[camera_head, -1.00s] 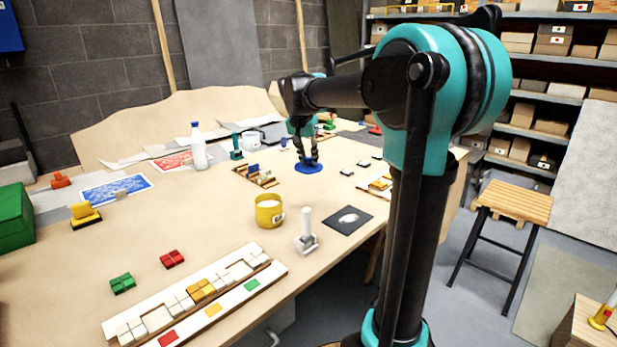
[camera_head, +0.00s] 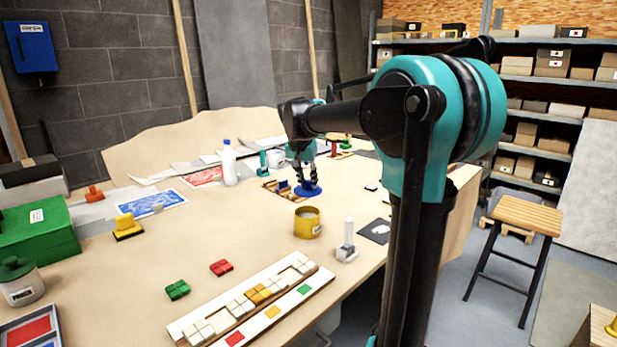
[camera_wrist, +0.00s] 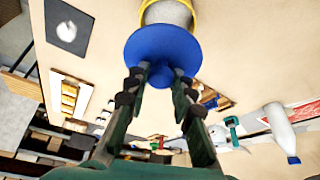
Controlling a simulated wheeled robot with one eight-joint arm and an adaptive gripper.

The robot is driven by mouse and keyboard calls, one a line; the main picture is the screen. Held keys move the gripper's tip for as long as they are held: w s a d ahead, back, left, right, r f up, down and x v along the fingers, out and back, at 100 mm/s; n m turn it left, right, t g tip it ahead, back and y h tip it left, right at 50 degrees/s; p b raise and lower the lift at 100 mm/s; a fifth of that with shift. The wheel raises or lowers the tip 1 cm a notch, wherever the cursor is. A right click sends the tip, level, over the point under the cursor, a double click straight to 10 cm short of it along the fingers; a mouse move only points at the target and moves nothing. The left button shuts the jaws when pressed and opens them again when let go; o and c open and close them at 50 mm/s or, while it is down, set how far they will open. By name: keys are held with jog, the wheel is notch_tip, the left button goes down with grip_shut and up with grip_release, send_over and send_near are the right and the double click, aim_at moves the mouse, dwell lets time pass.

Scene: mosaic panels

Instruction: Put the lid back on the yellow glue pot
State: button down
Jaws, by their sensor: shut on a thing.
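The yellow glue pot (camera_head: 307,224) stands upright and uncovered on the table, with pale contents showing inside. A blue round lid (camera_head: 309,190) is in my gripper (camera_head: 307,178), just behind the pot in the head view. In the wrist view the lid (camera_wrist: 165,48) is a blue disc, and my gripper (camera_wrist: 162,76) is shut on its raised middle. The pot (camera_wrist: 168,12) shows beyond the lid, partly hidden by it. The lid is apart from the pot's rim; its exact height above the table is hard to tell.
A white-handled tool (camera_head: 346,242) stands right of the pot, near a dark card (camera_head: 376,231). A wooden rack (camera_head: 275,189) lies left of the lid. A white bottle (camera_head: 229,165) stands farther back.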

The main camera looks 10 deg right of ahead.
aim_at(306, 192)
jog(key=shift+a+f, duration=0.1)
jog(key=shift+f, duration=0.1)
jog(key=shift+a+f, duration=0.1)
jog(key=shift+f, duration=2.9)
jog(key=shift+f, duration=0.15)
jog(key=c, duration=1.2)
grip_release()
jog(key=shift+o, duration=0.2)
jog(key=o, duration=0.4)
